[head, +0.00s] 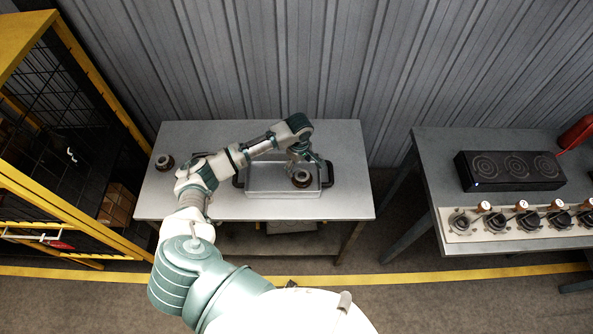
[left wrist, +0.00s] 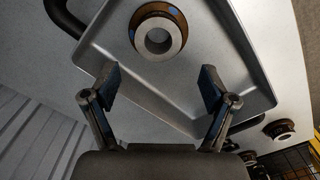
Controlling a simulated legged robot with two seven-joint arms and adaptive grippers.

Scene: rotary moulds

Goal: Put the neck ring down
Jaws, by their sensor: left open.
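A neck ring (head: 301,178), a dark brown and steel ring, sits in the shallow metal tray (head: 262,193) on the table, toward the tray's right end. In the left wrist view the ring (left wrist: 158,34) lies flat with its hole facing the camera, beyond the fingertips and not between them. My left gripper (head: 306,160) is over the tray close to the ring. In the left wrist view its two fingers (left wrist: 160,84) are wide apart with nothing between them. A second similar ring (head: 165,162) sits on the table left of the tray. My right gripper is not in view.
The tray has dark handles at its ends and stands on a grey table (head: 345,150). A bench at the right holds a black unit (head: 510,170) with round plates and a row of moulds (head: 520,221). A yellow-framed cage (head: 75,130) stands at the left.

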